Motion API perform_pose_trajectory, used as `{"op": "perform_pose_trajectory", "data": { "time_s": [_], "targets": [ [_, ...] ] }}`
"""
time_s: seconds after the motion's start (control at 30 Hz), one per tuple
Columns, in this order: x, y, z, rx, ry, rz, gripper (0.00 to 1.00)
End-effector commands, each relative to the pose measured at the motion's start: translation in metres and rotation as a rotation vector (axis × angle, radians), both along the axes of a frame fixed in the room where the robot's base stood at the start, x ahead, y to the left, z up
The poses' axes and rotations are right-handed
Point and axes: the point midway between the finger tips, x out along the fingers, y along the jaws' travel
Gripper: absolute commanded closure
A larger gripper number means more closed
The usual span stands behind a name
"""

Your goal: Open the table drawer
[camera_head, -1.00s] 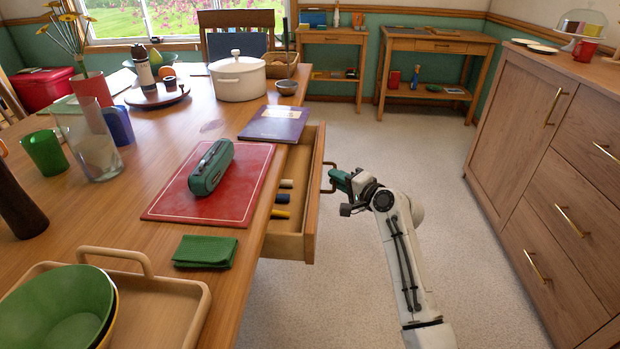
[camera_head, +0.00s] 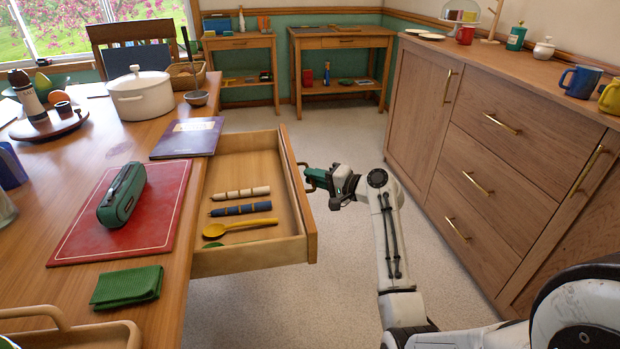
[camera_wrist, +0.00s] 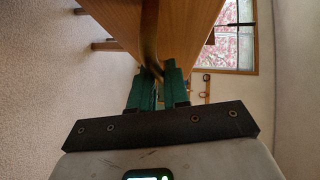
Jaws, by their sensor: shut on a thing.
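The table drawer (camera_head: 307,215) is pulled well out from the right side of the wooden table (camera_head: 184,232). Two striped rods (camera_head: 240,193) and a yellow spoon (camera_head: 238,227) lie inside it, and a green thing is partly hidden near the table edge. My gripper (camera_head: 308,178) is at the drawer front, shut on the drawer's handle (camera_head: 303,166). In the wrist view my green fingers (camera_wrist: 157,85) close around the curved handle (camera_wrist: 150,45).
A wooden cabinet (camera_head: 480,150) with brass handles stands to the right of my arm. Bare floor (camera_head: 320,140) lies between it and the table. A green case (camera_head: 123,195) on a red mat, a purple book (camera_head: 188,138) and a green cloth (camera_head: 127,287) lie on the tabletop.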

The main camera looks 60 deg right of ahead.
Motion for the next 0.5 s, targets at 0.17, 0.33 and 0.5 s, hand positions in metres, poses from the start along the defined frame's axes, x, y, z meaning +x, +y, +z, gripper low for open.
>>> {"op": "perform_pose_trajectory", "data": {
  "time_s": [0.17, 0.33, 0.5],
  "targets": [
    [-0.0004, 0.0, -0.0021, 0.002, 0.004, -0.001, 1.0],
    [-0.0003, 0.0, -0.0018, 0.002, 0.003, -0.001, 0.73],
    [0.0001, 0.0, -0.0009, 0.001, 0.002, 0.0, 0.63]
  ]
}}
